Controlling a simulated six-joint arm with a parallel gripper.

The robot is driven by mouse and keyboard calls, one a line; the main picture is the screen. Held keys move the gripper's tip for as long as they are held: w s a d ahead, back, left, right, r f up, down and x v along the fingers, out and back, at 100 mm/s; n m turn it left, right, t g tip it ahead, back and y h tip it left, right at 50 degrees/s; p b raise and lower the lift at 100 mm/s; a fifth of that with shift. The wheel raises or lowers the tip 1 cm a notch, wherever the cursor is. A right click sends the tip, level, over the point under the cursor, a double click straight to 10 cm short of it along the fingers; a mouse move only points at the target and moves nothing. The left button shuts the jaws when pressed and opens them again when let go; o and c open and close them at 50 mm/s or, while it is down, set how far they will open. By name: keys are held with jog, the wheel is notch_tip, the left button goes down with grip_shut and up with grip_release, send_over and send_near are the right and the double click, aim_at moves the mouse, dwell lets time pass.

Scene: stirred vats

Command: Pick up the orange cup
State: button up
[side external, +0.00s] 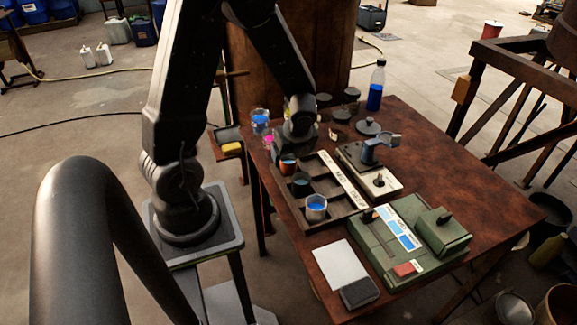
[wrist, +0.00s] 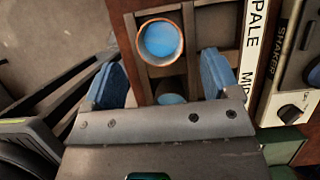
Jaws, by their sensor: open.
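The orange cup (side external: 288,166) stands upright in a compartment at the far end of the dark divided tray (side external: 336,211). In the wrist view the orange cup (wrist: 141,48) shows as an orange rim around blue liquid. My gripper (side external: 292,146) is just above and beside it in the side view. A dark cup (side external: 300,185) and a pale cup (side external: 316,211) with blue liquid stand nearer in the same row.
To the tray's right are a shaker (side external: 376,179) and a green device (side external: 392,259). A white sheet (side external: 340,265) and a dark block (side external: 360,293) lie in front. Clear beakers (side external: 260,122) and a blue bottle (side external: 376,92) stand behind. The table's right side is clear.

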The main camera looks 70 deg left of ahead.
aim_at(288, 158)
jog(key=x, duration=0.5)
jog(key=shift+a, duration=0.2)
jog(key=c, duration=1)
jog(key=shift+r, duration=0.1)
